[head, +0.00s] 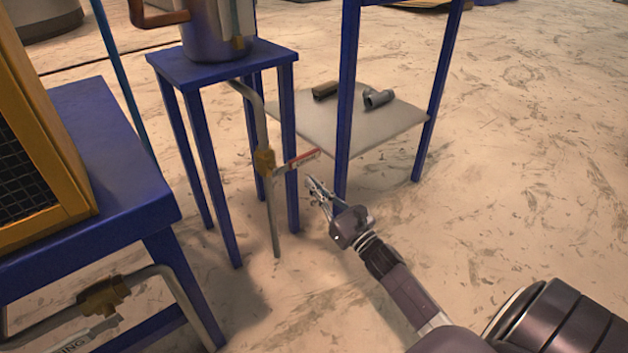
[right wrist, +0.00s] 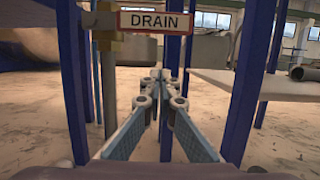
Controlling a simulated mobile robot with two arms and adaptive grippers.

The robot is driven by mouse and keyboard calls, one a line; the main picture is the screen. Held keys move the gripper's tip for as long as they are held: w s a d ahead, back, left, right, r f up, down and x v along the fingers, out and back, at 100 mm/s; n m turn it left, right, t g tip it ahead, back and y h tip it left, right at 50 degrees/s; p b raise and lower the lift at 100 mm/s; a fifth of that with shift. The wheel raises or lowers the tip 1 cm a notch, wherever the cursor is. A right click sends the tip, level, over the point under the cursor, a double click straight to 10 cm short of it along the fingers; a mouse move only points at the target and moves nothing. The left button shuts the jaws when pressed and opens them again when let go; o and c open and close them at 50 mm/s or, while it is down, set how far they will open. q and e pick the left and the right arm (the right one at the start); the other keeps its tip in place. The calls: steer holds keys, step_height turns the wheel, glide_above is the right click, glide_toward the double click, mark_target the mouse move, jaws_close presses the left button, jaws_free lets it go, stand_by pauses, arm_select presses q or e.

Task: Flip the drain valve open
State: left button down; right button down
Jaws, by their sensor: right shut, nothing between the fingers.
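The drain valve has a brass body (head: 264,161) on a thin pipe under the small blue stand. Its red-edged handle (head: 304,158) sticks out to the right, across the pipe. In the right wrist view the handle's white DRAIN plate (right wrist: 156,21) is level at the top, with the brass body (right wrist: 108,42) at its left. My right gripper (head: 311,186) is just below and right of the handle's end, seemingly apart from it. In the right wrist view its fingers (right wrist: 160,76) meet below the plate, shut and empty. My left gripper is in neither view.
The blue stand (head: 220,66) carries a metal vessel (head: 215,30). A blue-legged frame with a low grey shelf (head: 330,135) stands behind the gripper; two pipe pieces lie on it. A larger blue table (head: 120,160) is at left, another brass valve (head: 103,296) below. Floor at right is clear.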

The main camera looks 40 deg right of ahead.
mark_target(297, 162)
steer(key=shift+r, duration=2.05)
steer(key=shift+d+r+n, duration=0.1)
steer(key=shift+r+n, duration=0.2)
steer(key=shift+n, duration=0.2)
